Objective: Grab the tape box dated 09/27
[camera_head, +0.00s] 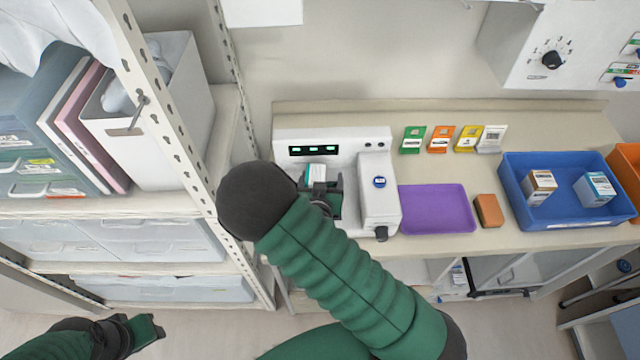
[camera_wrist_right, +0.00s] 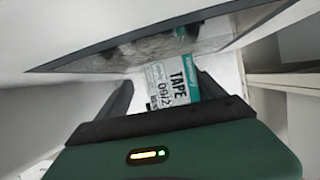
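A white and teal tape box (camera_head: 315,171) sits at the front of a white machine (camera_head: 379,160) on the counter. In the right wrist view the box (camera_wrist_right: 172,82) reads "TAPE" and "09/2"; the end of the date is hidden. My right gripper (camera_head: 322,190) reaches to this box. In the wrist view its two dark fingers (camera_wrist_right: 165,95) stand on either side of the box, with a gap visible on the left, so it appears open around it. My left gripper (camera_head: 140,332) is low at the left, away from the counter; its finger opening is unclear.
A blue bin (camera_head: 552,226) at the right holds two boxes (camera_head: 540,185). A shelf post (camera_head: 160,100) stands close to the left of my right arm.

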